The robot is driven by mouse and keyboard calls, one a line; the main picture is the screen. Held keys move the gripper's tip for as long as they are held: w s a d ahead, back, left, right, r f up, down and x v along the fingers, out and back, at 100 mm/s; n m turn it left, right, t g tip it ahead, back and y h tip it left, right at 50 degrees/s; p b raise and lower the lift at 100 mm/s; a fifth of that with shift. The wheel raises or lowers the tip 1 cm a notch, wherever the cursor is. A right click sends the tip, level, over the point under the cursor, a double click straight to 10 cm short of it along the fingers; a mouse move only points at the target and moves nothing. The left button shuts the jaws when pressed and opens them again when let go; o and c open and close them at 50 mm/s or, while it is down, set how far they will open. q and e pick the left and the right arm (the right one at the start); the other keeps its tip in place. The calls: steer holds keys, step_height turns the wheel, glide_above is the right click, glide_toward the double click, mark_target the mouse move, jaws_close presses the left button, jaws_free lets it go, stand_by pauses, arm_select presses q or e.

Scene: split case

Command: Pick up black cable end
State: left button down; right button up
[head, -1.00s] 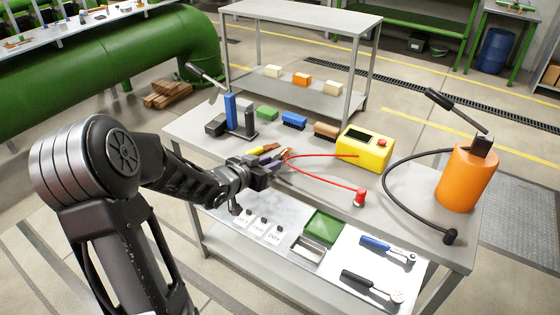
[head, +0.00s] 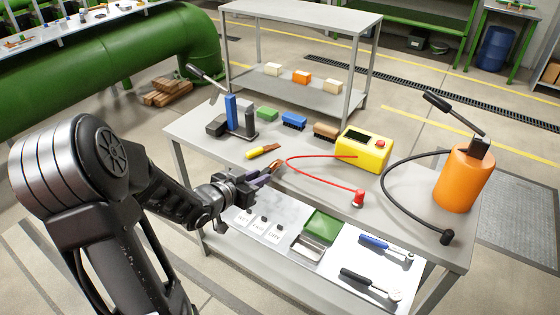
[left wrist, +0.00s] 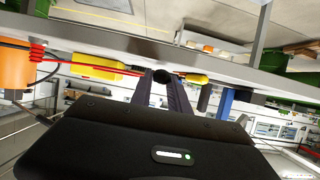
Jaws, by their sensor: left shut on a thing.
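The black cable end (head: 447,237) is a dark plug upright at the table's front right corner. A black cable (head: 387,190) arcs from it to the orange cylinder (head: 463,180). My left gripper (head: 272,173) is far to its left, over the table's front left part. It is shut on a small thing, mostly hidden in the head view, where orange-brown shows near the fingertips. In the left wrist view, a dark round thing (left wrist: 160,76) sits between the fingertips. I cannot tell what it is. My right gripper is not in view.
A red cable (head: 318,183) loops from a yellow box (head: 363,149) to a red plug (head: 358,198). A yellow-handled tool (head: 262,151) lies behind my left gripper. Blocks and brushes line the back.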

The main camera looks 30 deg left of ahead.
arm_select(q)
steer(key=shift+r, duration=0.1)
stand_by(0.3)
steer(key=shift+r+p, duration=2.35)
steer(key=shift+r, duration=0.05)
steer(key=shift+d+f, duration=0.1)
